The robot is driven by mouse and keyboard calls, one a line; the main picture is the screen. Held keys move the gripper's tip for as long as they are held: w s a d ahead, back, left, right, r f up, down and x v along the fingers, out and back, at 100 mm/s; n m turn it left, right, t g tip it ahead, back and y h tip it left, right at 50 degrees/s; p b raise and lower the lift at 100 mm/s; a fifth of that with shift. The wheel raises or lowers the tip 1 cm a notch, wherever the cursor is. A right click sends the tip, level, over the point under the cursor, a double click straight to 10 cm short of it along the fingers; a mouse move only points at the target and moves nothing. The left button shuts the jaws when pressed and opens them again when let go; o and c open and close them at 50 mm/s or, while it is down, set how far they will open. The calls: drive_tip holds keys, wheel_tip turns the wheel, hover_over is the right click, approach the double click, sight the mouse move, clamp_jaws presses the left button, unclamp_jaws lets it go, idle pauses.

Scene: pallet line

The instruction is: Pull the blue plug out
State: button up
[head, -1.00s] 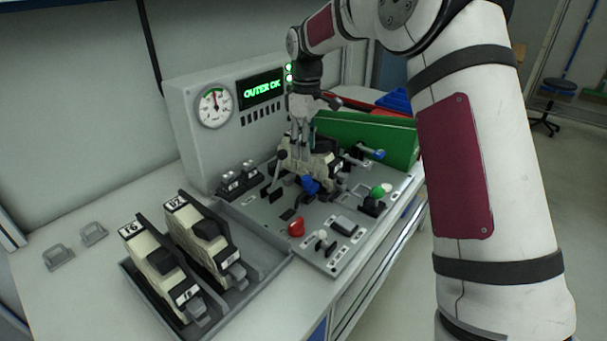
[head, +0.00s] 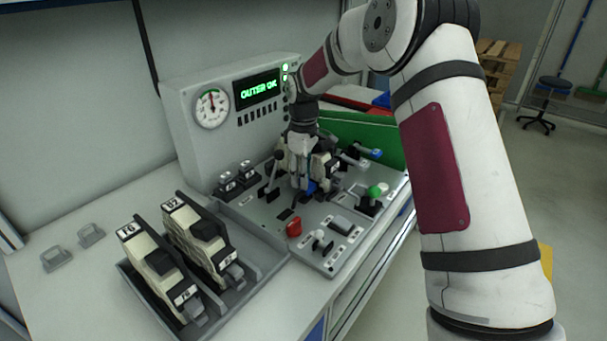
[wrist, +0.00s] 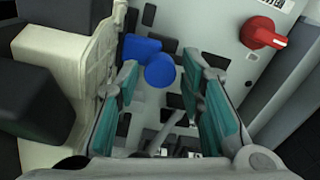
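The blue plug (head: 311,187) sits at the front of the cream and black unit (head: 322,166) mounted on the grey panel. In the head view it is partly hidden behind my gripper (head: 301,184). In the wrist view the blue plug (wrist: 159,71) shows a round end and a wider blue part behind it, beside the cream housing at left. My gripper (wrist: 161,78) is open, with its two teal-padded fingers apart. The round blue end lies in the gap near the fingertips, with space visible on both sides. I cannot tell the exact depth between them.
A red knob (head: 294,228), a black lever (head: 272,176) and a green button (head: 374,191) stand on the panel. A grey tray (head: 262,252) with two similar units is at front left. The gauge box (head: 176,113) reads "OUTER OK". A green panel (head: 372,139) stands behind.

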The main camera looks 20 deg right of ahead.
clamp_jaws()
drive_tip(key=shift+s+a+p, duration=0.2)
drive_tip(key=shift+s+a, duration=0.25)
drive_tip(key=shift+a, duration=0.2)
drive_tip(key=shift+s+a+p, duration=0.2)
drive_tip(key=shift+s+a, duration=0.25)
drive_tip(key=shift+a, duration=0.2)
drive_tip(key=shift+o, duration=2.4)
unclamp_jaws()
drive_tip(key=shift+r, duration=0.1)
drive_tip(key=shift+r, duration=0.3)
wheel_tip(320, 180, up, 11)
drive_tip(key=shift+r, duration=0.15)
